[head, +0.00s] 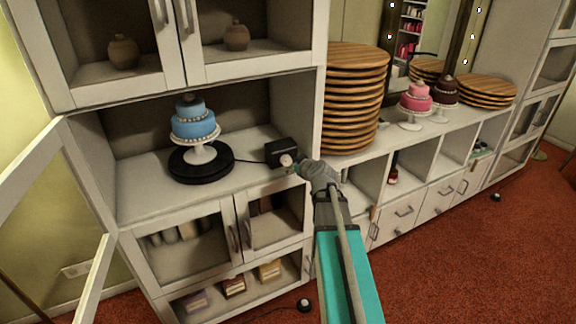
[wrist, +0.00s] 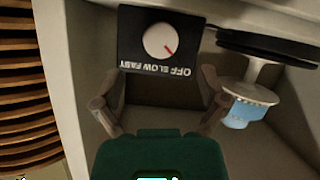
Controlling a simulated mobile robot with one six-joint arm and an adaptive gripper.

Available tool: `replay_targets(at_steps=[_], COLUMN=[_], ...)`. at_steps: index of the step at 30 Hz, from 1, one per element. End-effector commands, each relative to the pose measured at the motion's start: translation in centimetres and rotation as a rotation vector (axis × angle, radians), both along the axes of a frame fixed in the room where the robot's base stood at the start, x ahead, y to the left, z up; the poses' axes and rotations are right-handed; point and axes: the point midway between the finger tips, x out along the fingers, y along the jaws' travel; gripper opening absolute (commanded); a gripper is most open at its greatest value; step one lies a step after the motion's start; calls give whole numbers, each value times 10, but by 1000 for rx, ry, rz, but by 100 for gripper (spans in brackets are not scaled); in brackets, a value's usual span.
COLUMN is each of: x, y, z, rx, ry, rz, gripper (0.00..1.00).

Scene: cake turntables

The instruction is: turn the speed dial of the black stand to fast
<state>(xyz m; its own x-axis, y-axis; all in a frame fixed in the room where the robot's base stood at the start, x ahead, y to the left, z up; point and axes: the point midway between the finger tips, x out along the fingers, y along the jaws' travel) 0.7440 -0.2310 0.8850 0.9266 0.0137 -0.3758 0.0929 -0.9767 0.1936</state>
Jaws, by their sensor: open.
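The black stand (head: 222,172) is a round turntable on the cabinet shelf, with a blue tiered cake (head: 193,122) on a white pedestal on it. A cord joins it to a black control box (head: 275,152) at its right. In the wrist view the box face (wrist: 130,50) is upside down, with FAST at left, SLOW in the middle and OFF at right. Its round white speed dial (wrist: 158,40) has a red mark pointing lower right, toward OFF. My gripper (wrist: 162,74) is open and empty, its fingers spread either side of the dial, apart from it.
A tall stack of wooden boards (head: 354,100) stands right of the shelf. The cabinet's upright edge (head: 318,110) is close beside the box. Open glass doors (head: 35,165) hang at left. A pink cake (head: 416,98) stands farther right on the counter.

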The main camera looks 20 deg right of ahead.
Motion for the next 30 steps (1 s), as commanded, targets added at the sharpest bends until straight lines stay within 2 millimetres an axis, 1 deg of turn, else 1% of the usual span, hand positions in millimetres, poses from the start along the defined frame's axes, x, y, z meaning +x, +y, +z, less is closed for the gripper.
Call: replay_targets(at_steps=[1, 3, 10, 15, 25, 26, 30], x=[11, 20, 44, 51, 52, 52, 51], y=[-1, -1, 0, 0, 0, 1, 0], z=[-6, -10, -19, -21, -21, -21, -21], rx=[0, 0, 1, 1, 0, 0, 0], ry=[0, 0, -1, 0, 0, 0, 0], rz=[1, 0, 0, -1, -1, -1, -1], gripper=[93, 93, 93, 93, 93, 91, 65])
